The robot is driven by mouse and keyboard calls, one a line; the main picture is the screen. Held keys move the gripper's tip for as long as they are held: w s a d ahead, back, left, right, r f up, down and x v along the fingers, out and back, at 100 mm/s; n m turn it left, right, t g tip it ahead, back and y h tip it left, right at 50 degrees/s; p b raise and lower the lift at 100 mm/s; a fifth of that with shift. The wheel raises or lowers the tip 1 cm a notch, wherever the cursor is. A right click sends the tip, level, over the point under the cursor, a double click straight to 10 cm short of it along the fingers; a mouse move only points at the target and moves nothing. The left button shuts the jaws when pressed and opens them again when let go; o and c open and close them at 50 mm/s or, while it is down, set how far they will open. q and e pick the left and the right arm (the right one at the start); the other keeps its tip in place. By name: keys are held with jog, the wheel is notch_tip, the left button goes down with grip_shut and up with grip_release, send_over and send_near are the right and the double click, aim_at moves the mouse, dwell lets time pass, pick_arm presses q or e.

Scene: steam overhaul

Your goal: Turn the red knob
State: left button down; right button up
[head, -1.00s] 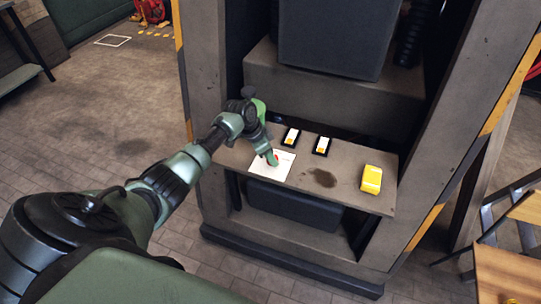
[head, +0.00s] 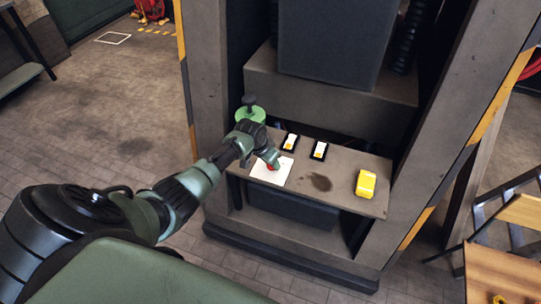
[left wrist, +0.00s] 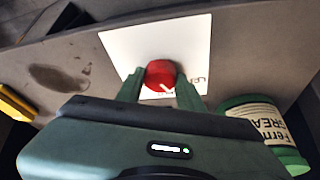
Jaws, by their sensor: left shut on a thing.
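The red knob (left wrist: 160,75) sits on a white plate (left wrist: 122,43) on the grey shelf. A pale mark on the knob points down and slightly left in the left wrist view. My left gripper (left wrist: 160,88) has one finger on each side of the knob and is shut on it. In the head view the knob (head: 271,167) shows only as a bit of red at the tip of my left gripper (head: 273,163), on the white plate (head: 268,177). My right gripper is in neither view.
Two black-framed switches (head: 290,141) (head: 319,150) and a yellow box (head: 366,184) stand on the shelf (head: 345,165). A green-lidded grease jar (left wrist: 255,118) is close beside my gripper. A dark stain marks the shelf. Wooden furniture (head: 505,275) stands at right.

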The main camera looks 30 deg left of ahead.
pick_arm(q)
jog(key=n+p, duration=0.1)
jog(key=n+y+p, duration=0.1)
jog(key=shift+d+r+n, duration=0.15)
jog(key=shift+r+n, duration=0.05)
jog(key=shift+n, duration=0.2)
jog(key=shift+f+n+y+p, duration=0.15)
jog(key=shift+n+y+p, duration=0.55)
jog(key=shift+n, duration=0.9)
jog(key=shift+w+n, duration=0.1)
jog(key=shift+n, duration=0.2)
jog(key=c, duration=0.9)
grip_release()
jog(key=shift+s+d+r, duration=0.1)
jog(key=shift+s+r, duration=0.1)
jog(key=shift+r, duration=0.2)
jog(key=v, duration=0.7)
